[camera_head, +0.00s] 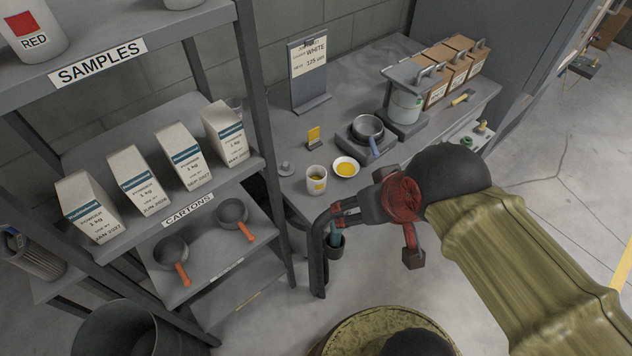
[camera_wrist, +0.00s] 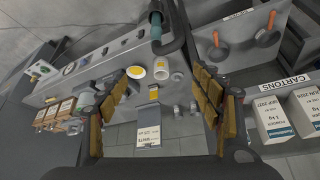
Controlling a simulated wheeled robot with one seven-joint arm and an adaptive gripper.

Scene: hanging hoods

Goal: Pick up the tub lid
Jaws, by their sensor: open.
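The tub lid looks to be the small grey disc with a knob (camera_head: 285,169) lying on the bench near its left end. In the wrist view I take it to be the small grey piece (camera_wrist: 178,77) beside the cup, though it is too small to be sure. My gripper (camera_wrist: 167,82) is open and empty, its padded fingers wide apart on either side of the bench items. In the head view my arm reaches in from the right, and the gripper is in front of the bench edge, apart from the lid.
A sign stand (camera_head: 309,78) is at the back. The shelf rack (camera_head: 262,110) stands close on the left.

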